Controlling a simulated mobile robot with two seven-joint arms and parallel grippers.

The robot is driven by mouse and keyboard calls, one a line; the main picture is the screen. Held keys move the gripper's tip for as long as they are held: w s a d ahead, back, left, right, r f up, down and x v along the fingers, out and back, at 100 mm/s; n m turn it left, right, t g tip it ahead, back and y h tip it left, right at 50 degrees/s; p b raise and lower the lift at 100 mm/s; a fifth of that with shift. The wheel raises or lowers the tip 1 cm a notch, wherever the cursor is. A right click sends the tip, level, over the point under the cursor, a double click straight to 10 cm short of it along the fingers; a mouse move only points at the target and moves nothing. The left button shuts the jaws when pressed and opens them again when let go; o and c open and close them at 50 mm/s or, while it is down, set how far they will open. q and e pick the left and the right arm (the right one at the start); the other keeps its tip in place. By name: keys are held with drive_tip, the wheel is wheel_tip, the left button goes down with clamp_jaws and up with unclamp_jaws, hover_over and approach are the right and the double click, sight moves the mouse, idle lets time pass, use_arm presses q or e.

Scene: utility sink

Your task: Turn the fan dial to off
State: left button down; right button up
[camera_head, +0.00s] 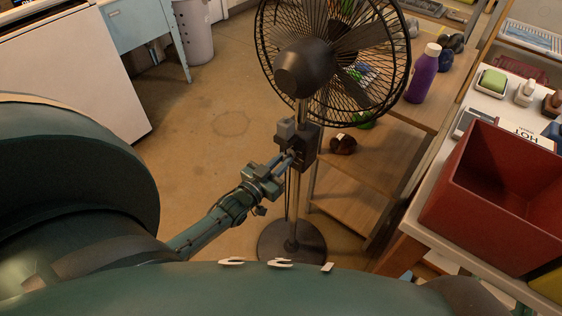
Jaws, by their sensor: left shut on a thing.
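A black standing fan (305,68) stands on the floor with its round cage at the top. Its dark control box (308,145) sits on the pole below the cage. My left gripper (288,158) reaches in from the lower left, with its fingertips at the side of this box. It is shut on the fan dial, which the fingers mostly hide. I cannot read the dial's setting. My right gripper is not in view.
The fan's round base (291,244) rests on the floor. A wooden shelf (350,185) with a purple bottle (424,75) stands close behind. A red bin (470,185) is at the right. The floor left of the fan is clear.

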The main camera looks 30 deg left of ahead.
use_arm(q)
drive_tip(key=c, duration=1.4)
unclamp_jaws()
drive_tip(key=s+a, duration=0.1)
drive_tip(key=s, duration=1.2)
